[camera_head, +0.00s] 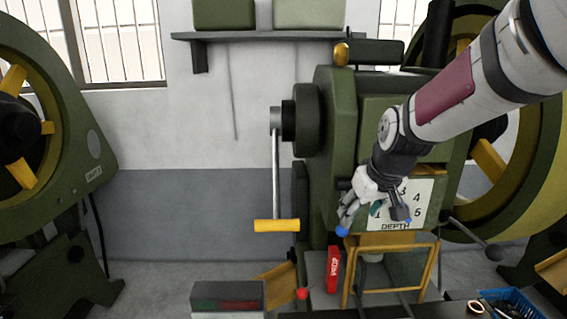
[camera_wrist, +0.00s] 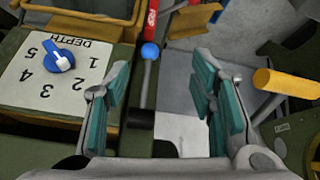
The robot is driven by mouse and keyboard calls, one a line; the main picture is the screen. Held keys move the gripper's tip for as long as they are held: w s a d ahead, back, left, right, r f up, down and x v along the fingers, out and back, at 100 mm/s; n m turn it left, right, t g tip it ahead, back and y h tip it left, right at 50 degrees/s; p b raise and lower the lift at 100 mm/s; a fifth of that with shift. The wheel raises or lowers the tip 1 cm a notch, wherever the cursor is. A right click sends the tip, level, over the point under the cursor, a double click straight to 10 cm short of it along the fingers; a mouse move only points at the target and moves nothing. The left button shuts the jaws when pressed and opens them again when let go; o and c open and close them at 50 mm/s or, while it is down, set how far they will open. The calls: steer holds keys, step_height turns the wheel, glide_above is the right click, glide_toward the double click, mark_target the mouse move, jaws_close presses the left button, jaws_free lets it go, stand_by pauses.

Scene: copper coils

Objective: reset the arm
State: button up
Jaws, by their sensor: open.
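My arm reaches in from the upper right in the head view. My gripper (camera_head: 372,225) hangs in front of the green machine (camera_head: 333,130), over part of its white depth dial plate (camera_head: 425,187). The wrist view is turned, so the plate's numbers appear upside down.
A crank with a yellow handle (camera_head: 277,225) hangs left of my gripper. A red tag (camera_head: 333,268) and a yellow frame (camera_head: 435,268) stand below. A black-knobbed lever (camera_head: 493,252) juts out at right. A blue basket (camera_head: 515,303) sits lower right.

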steer(key=s+r+m, duration=0.1)
steer(key=s+r, duration=0.1)
steer(key=s, duration=1.2)
steer(key=s+r+m, duration=0.1)
steer(key=s+r, duration=0.1)
steer(key=s, duration=1.1)
steer(key=shift+s+d+r+m+h, duration=0.25)
steer(key=shift+s+r+m+h, duration=0.05)
steer(key=shift+s+r, duration=0.1)
